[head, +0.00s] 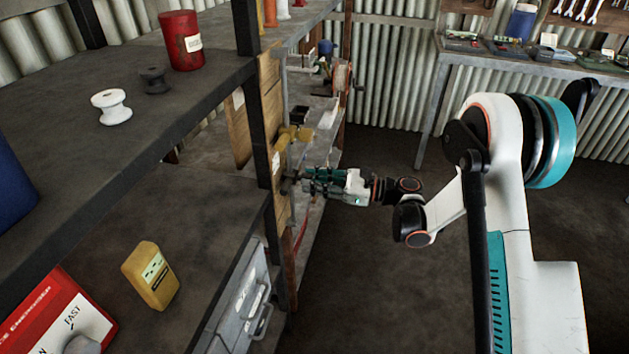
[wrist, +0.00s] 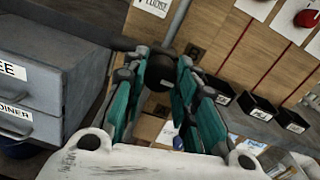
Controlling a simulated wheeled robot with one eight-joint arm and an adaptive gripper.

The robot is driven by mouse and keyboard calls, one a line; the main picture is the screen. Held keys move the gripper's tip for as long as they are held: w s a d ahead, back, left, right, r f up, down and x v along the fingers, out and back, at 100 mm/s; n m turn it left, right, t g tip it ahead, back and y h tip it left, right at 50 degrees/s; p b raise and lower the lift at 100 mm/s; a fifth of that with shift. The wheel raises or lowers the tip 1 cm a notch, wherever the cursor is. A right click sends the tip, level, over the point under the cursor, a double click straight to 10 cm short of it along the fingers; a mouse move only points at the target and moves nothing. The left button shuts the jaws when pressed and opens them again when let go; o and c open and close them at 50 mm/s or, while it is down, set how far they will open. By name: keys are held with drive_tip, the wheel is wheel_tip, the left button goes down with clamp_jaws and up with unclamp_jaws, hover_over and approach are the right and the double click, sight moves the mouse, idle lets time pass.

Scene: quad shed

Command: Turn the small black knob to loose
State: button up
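The small black knob (wrist: 160,70) is in the wrist view, in front of a wooden board (wrist: 210,25). A white label (wrist: 152,6) reading "LOOSE" is above it, partly cut off. My gripper (wrist: 162,66) has its teal fingers apart, one on each side of the knob. Whether both fingertips touch it is not clear. The knob's pointing direction cannot be made out. In the head view my gripper (head: 298,180) reaches left to the board edge beside the shelf post; the knob is not distinguishable there.
Grey drawers (wrist: 55,85) stand left in the wrist view. Small black bins (wrist: 258,106) and a red round part (wrist: 306,17) are to the right. Open floor (head: 390,290) is below my arm.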

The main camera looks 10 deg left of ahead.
drive_tip(key=shift+n, duration=0.3)
drive_tip(key=n, duration=0.8)
drive_tip(key=shift+n, duration=0.4)
drive_tip(key=n, duration=0.4)
drive_tip(key=shift+r, duration=0.1)
drive_tip(key=shift+c, duration=0.2)
drive_tip(key=shift+n+t, duration=0.3)
drive_tip(key=shift+n, duration=1.8)
drive_tip(key=shift+o, duration=0.2)
drive_tip(key=shift+c, duration=0.2)
drive_tip(key=o, duration=1.1)
